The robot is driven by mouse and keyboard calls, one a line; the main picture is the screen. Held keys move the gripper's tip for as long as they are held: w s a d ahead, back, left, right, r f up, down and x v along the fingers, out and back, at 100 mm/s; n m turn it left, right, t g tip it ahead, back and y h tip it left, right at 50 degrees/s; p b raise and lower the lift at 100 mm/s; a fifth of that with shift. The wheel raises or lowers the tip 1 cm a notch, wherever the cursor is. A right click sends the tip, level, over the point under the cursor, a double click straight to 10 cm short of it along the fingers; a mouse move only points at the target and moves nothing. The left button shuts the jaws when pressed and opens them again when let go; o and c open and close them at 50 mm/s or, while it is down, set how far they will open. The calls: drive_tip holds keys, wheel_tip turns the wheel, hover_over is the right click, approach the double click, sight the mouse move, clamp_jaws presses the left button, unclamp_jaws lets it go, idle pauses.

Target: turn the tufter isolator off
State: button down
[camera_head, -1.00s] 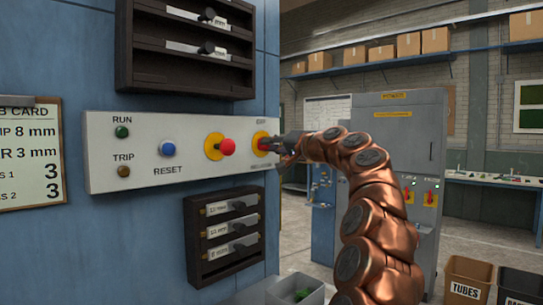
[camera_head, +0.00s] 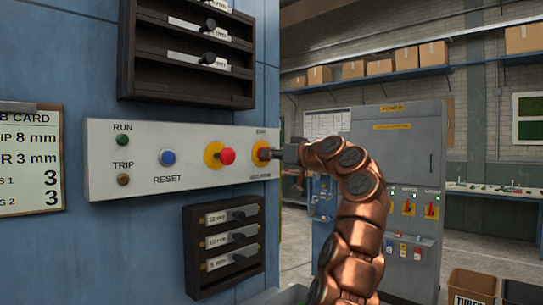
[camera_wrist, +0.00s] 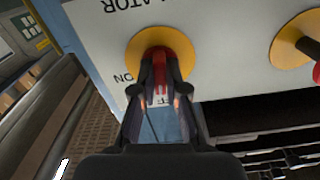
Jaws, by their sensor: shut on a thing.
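A red isolator handle (camera_wrist: 158,66) on a round yellow plate (camera_wrist: 133,47) sits on the pale control panel. In the wrist view the handle runs roughly up and down the picture, between my fingers. An upside-down "ISOLATOR" label is above it, "ON" is at its left, and another label below is mostly hidden by my fingers. My gripper (camera_wrist: 160,98) is shut on the handle. In the head view my gripper (camera_head: 277,154) meets the yellow plate (camera_head: 261,153) at the panel's right end, and the handle is mostly hidden.
A red stop button (camera_head: 227,156), a blue reset button (camera_head: 168,157) and run and trip lamps share the panel. Dark racks (camera_head: 223,243) sit above and below. A grey cabinet (camera_head: 400,150) with more red handles stands behind at right. Bins stand lower right.

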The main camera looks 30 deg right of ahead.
drive_tip(key=shift+n, duration=0.7)
drive_tip(key=c, duration=1.2)
unclamp_jaws()
drive_tip(key=v, duration=1.2)
